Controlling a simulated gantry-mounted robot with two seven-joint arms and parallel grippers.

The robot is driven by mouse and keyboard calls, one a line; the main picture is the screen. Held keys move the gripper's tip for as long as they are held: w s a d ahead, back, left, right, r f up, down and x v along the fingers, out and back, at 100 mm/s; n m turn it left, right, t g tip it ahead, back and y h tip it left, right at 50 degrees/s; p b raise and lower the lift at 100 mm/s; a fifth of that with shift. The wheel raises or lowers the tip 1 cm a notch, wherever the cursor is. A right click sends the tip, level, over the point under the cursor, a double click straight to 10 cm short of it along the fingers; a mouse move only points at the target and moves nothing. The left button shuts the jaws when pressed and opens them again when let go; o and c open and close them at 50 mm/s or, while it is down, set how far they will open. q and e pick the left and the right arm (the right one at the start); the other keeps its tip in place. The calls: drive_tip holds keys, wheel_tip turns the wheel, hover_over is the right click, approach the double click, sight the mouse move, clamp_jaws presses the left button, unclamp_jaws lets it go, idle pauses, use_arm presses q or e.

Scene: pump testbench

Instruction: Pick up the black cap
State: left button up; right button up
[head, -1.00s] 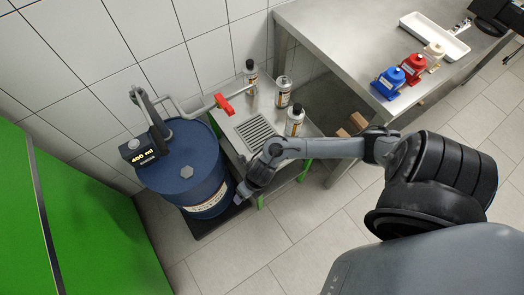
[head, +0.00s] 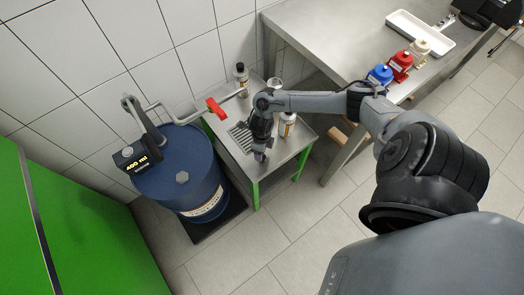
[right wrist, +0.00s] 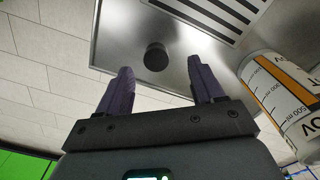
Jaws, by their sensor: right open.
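The black cap (right wrist: 156,57) is a small round dark disc lying on the steel side table (right wrist: 115,30) in the right wrist view. It is apart from the fingers, just beyond and between the two fingertips. My right gripper (right wrist: 160,70) is open and empty, with one purple-grey finger on each side of the cap's line. In the head view my right gripper (head: 260,156) points down over the front part of the side table (head: 240,160). I cannot make out the cap there; the arm may hide it. My left gripper is not in view.
A labelled bottle (right wrist: 285,95) stands close to the right finger; it also shows beside my arm (head: 287,124). Another bottle (head: 241,74) stands at the back. A drain grate (right wrist: 215,12) lies beyond the cap.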

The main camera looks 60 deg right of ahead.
drive_tip(key=f, duration=0.2)
drive_tip(key=f+b, duration=0.1)
drive_tip(key=f, duration=0.1)
drive_tip(key=shift+s+a, duration=0.3)
drive_tip(key=shift+a, duration=0.05)
drive_tip(key=shift+f, duration=0.5)
drive_tip(key=shift+d, duration=0.1)
drive_tip(key=shift+c, duration=0.3)
drive_tip(key=c, duration=1)
drive_tip(key=shift+r, duration=0.1)
drive_tip(key=shift+c, duration=0.2)
